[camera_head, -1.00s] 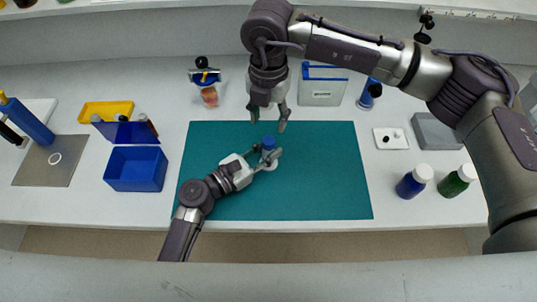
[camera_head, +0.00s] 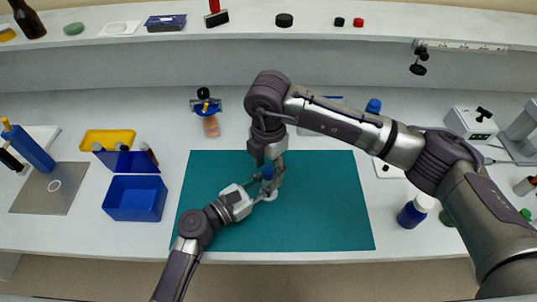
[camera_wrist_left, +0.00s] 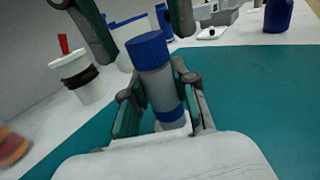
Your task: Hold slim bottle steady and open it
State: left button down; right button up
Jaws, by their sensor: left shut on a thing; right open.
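The slim bottle stands upright on the teal mat (camera_head: 320,215), with a ribbed blue cap (camera_wrist_left: 148,47) and a pale grey body (camera_wrist_left: 158,88). In the head view its blue cap (camera_head: 267,172) shows between the grippers. My left gripper (camera_head: 263,190) is shut on the bottle's lower body; its fingers flank it in the left wrist view (camera_wrist_left: 160,95). My right gripper (camera_head: 266,168) points down from above, open, with one finger on each side of the cap. In the left wrist view its fingers (camera_wrist_left: 145,38) look apart from the cap. The cap is on the bottle.
A blue bin (camera_head: 135,200) and yellow tray (camera_head: 107,139) stand left of the mat. A blue bottle with a white cap (camera_head: 412,212) stands to the right. A shelf (camera_head: 240,38) with small items runs along the back. The mat's front half is mostly clear.

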jog(key=shift+f, duration=0.6)
